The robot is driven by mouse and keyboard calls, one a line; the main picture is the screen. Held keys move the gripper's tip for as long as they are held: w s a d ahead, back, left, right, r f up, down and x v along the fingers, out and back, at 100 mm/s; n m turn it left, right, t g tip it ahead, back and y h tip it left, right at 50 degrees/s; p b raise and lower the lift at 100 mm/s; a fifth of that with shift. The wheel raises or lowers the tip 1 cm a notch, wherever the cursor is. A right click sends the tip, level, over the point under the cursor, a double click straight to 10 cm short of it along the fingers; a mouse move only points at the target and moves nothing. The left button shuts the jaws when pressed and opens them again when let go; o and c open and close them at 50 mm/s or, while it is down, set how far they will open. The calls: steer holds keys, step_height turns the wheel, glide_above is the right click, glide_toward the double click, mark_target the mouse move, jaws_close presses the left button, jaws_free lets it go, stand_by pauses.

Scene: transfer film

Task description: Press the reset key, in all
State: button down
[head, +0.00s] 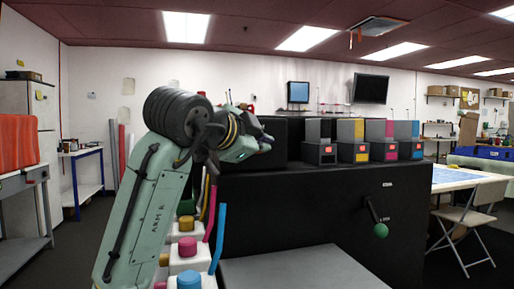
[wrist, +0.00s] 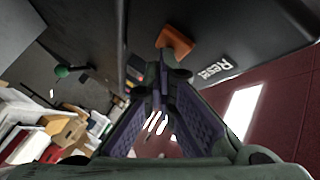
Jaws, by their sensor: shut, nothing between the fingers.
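The reset key is an orange block (wrist: 176,42) on a dark panel in the wrist view, beside a white "Reset" label (wrist: 215,70). My gripper (wrist: 163,88) is shut and empty, its fingertips close to the key and overlapping its lower edge in the picture. I cannot tell whether they touch it. In the head view my gripper (head: 266,143) is at the left end of the black machine's top. The key cannot be made out there.
The black machine (head: 300,215) carries several dark units with grey, yellow, pink and blue blocks. A lever with a green knob (head: 381,230) sticks out of its front. White containers with coloured caps (head: 188,247) stand near my arm. A folding chair (head: 470,220) is at right.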

steer(key=shift+s+d, duration=0.25)
steer(key=shift+s, duration=0.6)
steer(key=shift+s, duration=0.1)
steer(key=s, duration=0.1)
steer(key=s+d+b, duration=0.1)
steer(key=s, duration=0.2)
steer(key=shift+s+d, duration=0.25)
steer(key=shift+s, duration=0.1)
stand_by(0.4)
